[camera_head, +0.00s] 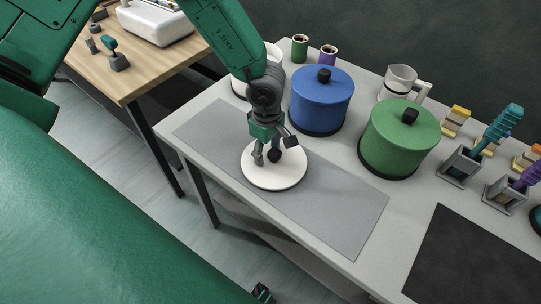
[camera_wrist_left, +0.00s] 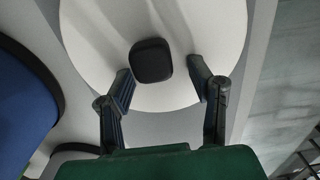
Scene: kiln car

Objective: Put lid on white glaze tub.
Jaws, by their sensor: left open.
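The white round lid (camera_head: 262,176) lies flat on the grey mat, its dark knob (camera_head: 274,156) partly hidden by my gripper. My left gripper (camera_head: 266,158) is low over the lid with its fingers pointing down. In the left wrist view the white lid (camera_wrist_left: 200,30) fills the top. Its black square knob (camera_wrist_left: 151,61) sits between my two open fingers (camera_wrist_left: 165,92), a little nearer the left finger, with gaps on both sides. The white glaze tub (camera_head: 238,86) stands at the back left of the table, mostly hidden behind my left arm.
A blue lidded tub (camera_head: 318,104) and a green lidded tub (camera_head: 396,142) stand behind the grey mat (camera_head: 330,212). A white jug (camera_head: 398,82) and two small cups (camera_head: 300,46) stand at the back. Tool holders (camera_head: 458,166) and a black mat (camera_head: 470,262) are at right.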

